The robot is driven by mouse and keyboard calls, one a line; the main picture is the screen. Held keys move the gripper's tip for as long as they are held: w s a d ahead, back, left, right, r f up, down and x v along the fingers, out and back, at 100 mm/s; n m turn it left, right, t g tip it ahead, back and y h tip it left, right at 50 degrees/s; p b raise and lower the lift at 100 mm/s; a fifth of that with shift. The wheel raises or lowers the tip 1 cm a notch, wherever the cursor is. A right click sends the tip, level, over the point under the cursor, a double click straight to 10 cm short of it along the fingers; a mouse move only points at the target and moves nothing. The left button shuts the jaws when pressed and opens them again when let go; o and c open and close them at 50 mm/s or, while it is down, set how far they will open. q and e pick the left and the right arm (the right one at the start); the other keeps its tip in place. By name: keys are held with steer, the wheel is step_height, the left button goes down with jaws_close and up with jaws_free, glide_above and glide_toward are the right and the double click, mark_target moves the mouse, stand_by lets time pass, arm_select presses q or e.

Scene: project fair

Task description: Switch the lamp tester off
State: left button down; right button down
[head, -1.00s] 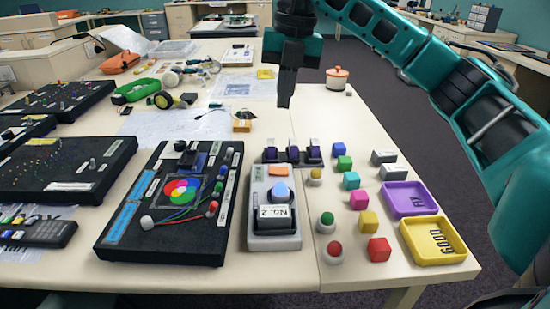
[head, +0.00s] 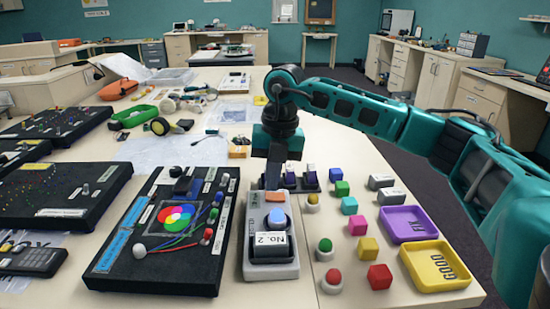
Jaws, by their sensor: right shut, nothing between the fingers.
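The device I take for the lamp tester (head: 287,270) is a grey box marked "No. 2" near the table's front. It has a pale blue dome (head: 277,218), an orange part (head: 275,197) at its far end and a dark part with the white label nearer me. I cannot tell for sure whether the dome is lit. My right gripper (head: 270,184) points down at the tester's far end, shut and empty. It hides part of the small dark switch row (head: 300,181) behind. I cannot tell whether its tips touch anything. My left gripper is not in view.
A black board with a colour disc (head: 150,270) lies close on the tester's left. On the right are coloured blocks (head: 379,277), round buttons (head: 333,278), a purple tray (head: 428,235) and a yellow tray (head: 408,255).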

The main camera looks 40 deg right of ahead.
steer(key=shift+a+f, duration=0.1)
steer(key=shift+f, duration=0.55)
steer(key=shift+a+f, duration=0.15)
steer(key=shift+f, duration=0.15)
steer(key=shift+s+d, duration=0.3)
steer(key=shift+d, duration=0.25)
steer(key=shift+s+d, duration=0.15)
steer(key=shift+d, duration=0.1)
